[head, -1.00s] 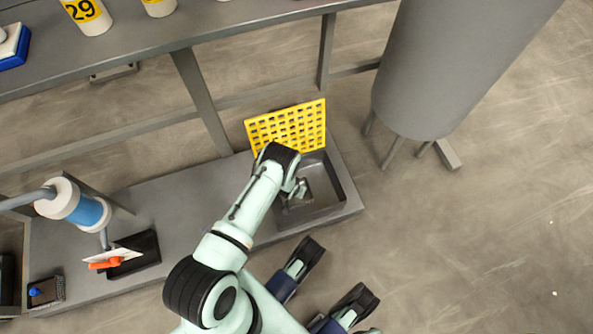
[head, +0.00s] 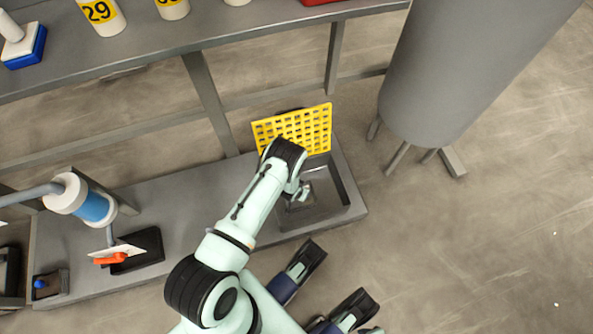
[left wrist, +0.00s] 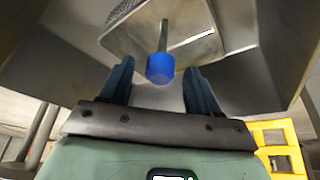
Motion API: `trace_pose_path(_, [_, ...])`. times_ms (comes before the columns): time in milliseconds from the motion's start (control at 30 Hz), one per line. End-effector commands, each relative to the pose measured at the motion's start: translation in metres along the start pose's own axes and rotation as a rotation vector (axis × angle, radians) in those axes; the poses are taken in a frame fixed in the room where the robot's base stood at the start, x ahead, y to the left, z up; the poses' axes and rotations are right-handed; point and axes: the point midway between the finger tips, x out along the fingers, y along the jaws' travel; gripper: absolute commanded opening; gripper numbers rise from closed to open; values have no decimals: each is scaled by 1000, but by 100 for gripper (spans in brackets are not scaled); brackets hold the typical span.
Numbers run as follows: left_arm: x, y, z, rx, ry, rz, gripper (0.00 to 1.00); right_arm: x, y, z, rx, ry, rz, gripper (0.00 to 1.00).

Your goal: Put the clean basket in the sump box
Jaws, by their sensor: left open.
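The sump box (head: 350,188) is a grey open-topped basin at the right end of the low platform. My left gripper (head: 300,193) reaches down into it. In the left wrist view the left gripper (left wrist: 160,82) is open, with a blue knob (left wrist: 160,68) between its fingers. The knob tops a thin rod rising from a grey metal basket (left wrist: 190,42) with a mesh part. The knob shows gaps to both fingers. A second small dark basket (head: 50,286) with a blue knob sits at the platform's left end. I cannot tell which basket is clean.
A yellow grate (head: 293,130) stands tilted up at the sump box's back edge. A large grey tank (head: 440,75) stands to the right. A dark tray (head: 145,250) with an orange-handled scraper and a blue-and-white cylinder (head: 85,203) are left. A bench (head: 200,25) runs behind.

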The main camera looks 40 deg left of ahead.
Motion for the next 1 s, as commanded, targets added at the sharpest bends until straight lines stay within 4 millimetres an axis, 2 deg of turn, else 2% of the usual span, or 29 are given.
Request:
trace_pose_path(33, [-16, 0, -2, 0, 0, 0, 62, -10, -8, -8, -11, 33, -15, 42])
trace_pose_path(100, [-33, 0, -2, 0, 0, 0, 62, -19, -17, -18, -23, 75, -33, 42])
trace_pose_path(300, [-71, 0, -2, 1, 1, 0, 62, -42, -38, -41, -49, 167, -74, 42])
trace_pose_path(567, [-95, 4, 6, -12, -12, 7, 62, -54, -50, -53, -62, 217, -97, 42])
trace_pose_path(667, [-114, 16, 27, -59, -60, 34, 62, -55, -51, -54, -63, 220, -98, 42])
trace_pose_path(800, [-161, 49, 67, -135, -156, 99, 62, -54, -50, -54, -62, 219, -97, 42])
trace_pose_path(900, [-195, 71, 90, -166, -214, 143, 62, -54, -50, -54, -62, 219, -97, 42])
trace_pose_path(1000, [-221, 85, 106, -179, -255, 174, 62, -54, -50, -53, -62, 218, -97, 42])
